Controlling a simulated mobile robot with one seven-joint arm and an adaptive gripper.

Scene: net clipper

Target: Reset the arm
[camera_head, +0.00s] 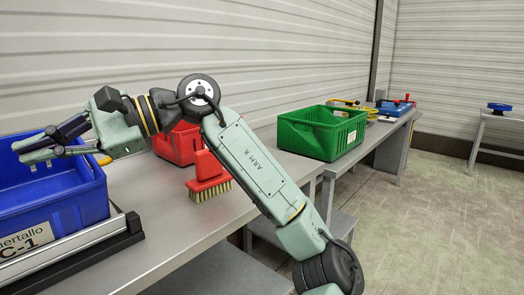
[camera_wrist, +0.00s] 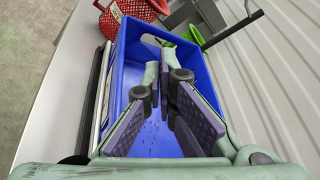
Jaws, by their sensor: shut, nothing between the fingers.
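My arm reaches across the head view from lower right to upper left. My gripper (camera_head: 28,150) is above the blue crate (camera_head: 85,206) at the left. In the wrist view my gripper (camera_wrist: 163,72) points into the blue crate (camera_wrist: 190,62), with its fingers over the crate's inside. The gripper is shut and holds nothing. A pale flat object (camera_wrist: 150,40) shows at the crate's far end, partly hidden by a finger.
A red crate (camera_head: 180,143) and a red brush (camera_head: 209,181) stand on the bench near my arm. A green crate (camera_head: 322,132) is on the bench farther right. A red basket (camera_wrist: 112,22) shows beyond the blue crate in the wrist view. A ribbed wall runs behind.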

